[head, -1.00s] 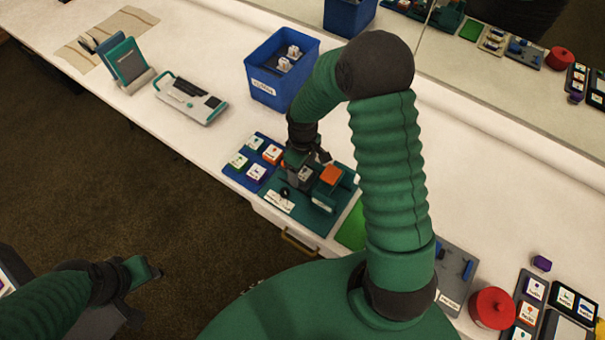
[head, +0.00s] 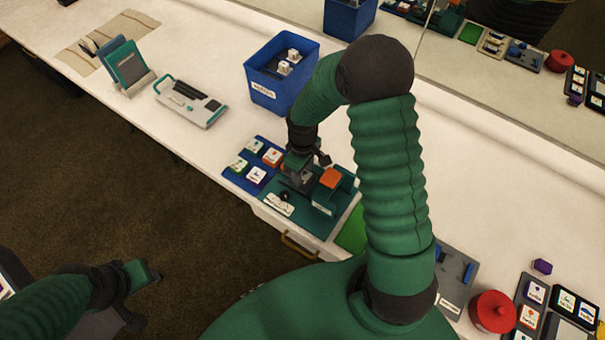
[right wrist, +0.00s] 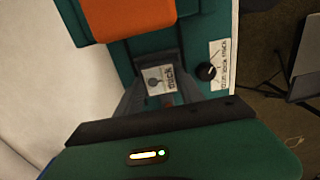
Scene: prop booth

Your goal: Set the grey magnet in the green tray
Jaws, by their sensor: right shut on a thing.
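My right gripper (head: 302,178) is shut on a small grey block with a pale label, which I take for the grey magnet (right wrist: 156,78). It sits between the two fingers, which hide part of it. The block is over the teal device with an orange block; I cannot tell if it touches the device. The bright green tray (head: 351,236) lies to the right of the device, partly hidden behind my right arm, and its visible part is bare. My left gripper (head: 150,275) is low at the left, away from the table; its jaw state is unclear.
The teal device (head: 335,200) has an orange block (head: 331,178) and a black knob (right wrist: 207,72). Beside it is a blue board (head: 238,180) with several labelled tiles. A blue bin (head: 262,80) stands behind. A red pot (head: 492,312) and grey tray (head: 460,262) are right.

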